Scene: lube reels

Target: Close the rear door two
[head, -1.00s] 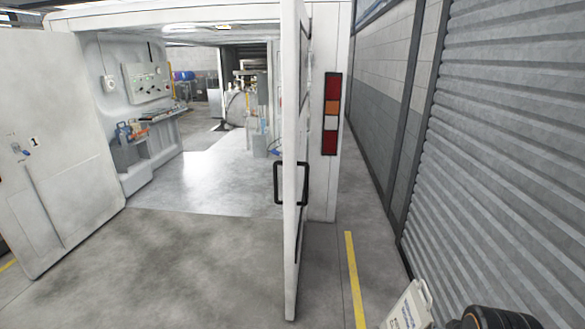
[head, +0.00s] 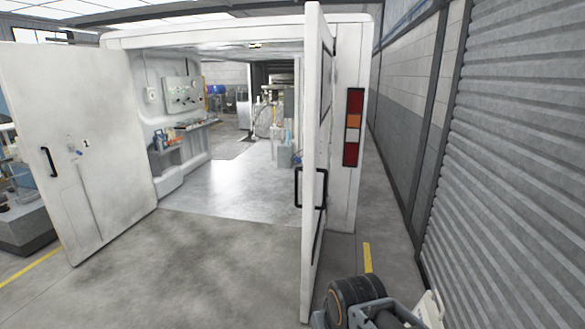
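The right rear door (head: 311,200) of the white vehicle body stands wide open, swung out toward me and seen nearly edge-on. Black handles (head: 320,188) show on both sides of its edge. I see no number on it. The left rear door (head: 88,165), marked 1, also stands open and has a black handle. The doorway between them is open. Part of my arm (head: 356,298) shows at the bottom, just right of the right door's lower end. My gripper's fingers are not in view.
A ribbed grey shutter wall (head: 515,150) runs along the right, with a narrow floor strip and yellow line (head: 367,257) beside the vehicle. A white lettered object (head: 431,309) is partly hidden by my arm. The floor (head: 200,270) before the doorway is clear.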

